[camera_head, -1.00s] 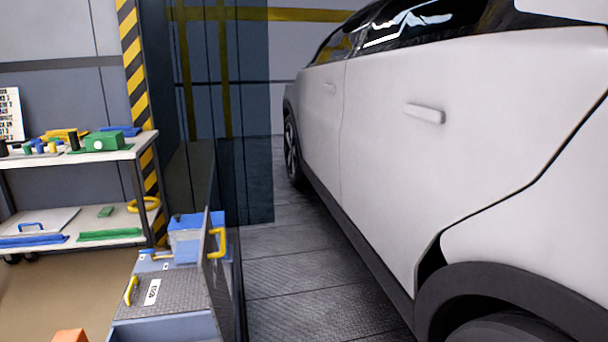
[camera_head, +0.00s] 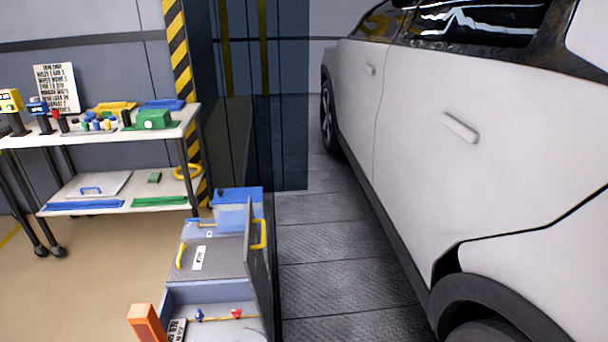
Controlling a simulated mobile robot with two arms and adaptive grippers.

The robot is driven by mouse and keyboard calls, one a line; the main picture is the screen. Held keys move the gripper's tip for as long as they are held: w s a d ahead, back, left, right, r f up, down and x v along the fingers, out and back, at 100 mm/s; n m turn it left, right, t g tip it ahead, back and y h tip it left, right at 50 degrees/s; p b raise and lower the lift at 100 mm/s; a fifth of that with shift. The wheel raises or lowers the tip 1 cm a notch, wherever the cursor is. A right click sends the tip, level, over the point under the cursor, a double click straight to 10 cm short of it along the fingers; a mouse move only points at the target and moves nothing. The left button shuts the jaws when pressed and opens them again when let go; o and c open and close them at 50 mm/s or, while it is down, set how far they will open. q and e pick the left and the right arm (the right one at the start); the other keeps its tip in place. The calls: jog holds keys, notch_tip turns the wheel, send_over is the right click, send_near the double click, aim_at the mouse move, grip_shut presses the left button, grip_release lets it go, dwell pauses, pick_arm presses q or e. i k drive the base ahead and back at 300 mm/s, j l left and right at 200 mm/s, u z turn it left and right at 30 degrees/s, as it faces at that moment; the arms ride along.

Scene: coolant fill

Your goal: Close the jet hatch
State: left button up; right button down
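A dark hatch panel (camera_head: 250,252) with a yellow handle (camera_head: 260,235) stands upright, open, on the right edge of the low grey-blue unit at bottom centre. Left of it is a flat textured grey cover (camera_head: 228,268) with a white label (camera_head: 199,258) and another yellow handle (camera_head: 180,256). The label is too small to read, so I cannot tell for sure which one is the jet hatch. In front of the cover is an open compartment (camera_head: 215,293) holding a blue and a red fitting. Neither gripper is in view.
A blue-lidded container (camera_head: 237,212) stands behind the cover. An orange block (camera_head: 147,323) is at the bottom. A wheeled cart (camera_head: 95,143) with tools and a sign is at left. A white car (camera_head: 470,165) fills the right. Tan floor (camera_head: 95,285) lies open at lower left.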

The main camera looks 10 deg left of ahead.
aim_at(253, 256)
jog(key=i+l+u, duration=0.25)
jog(key=u, duration=0.2)
jog(key=i+l+u, duration=0.2)
jog(key=l+u, duration=0.3)
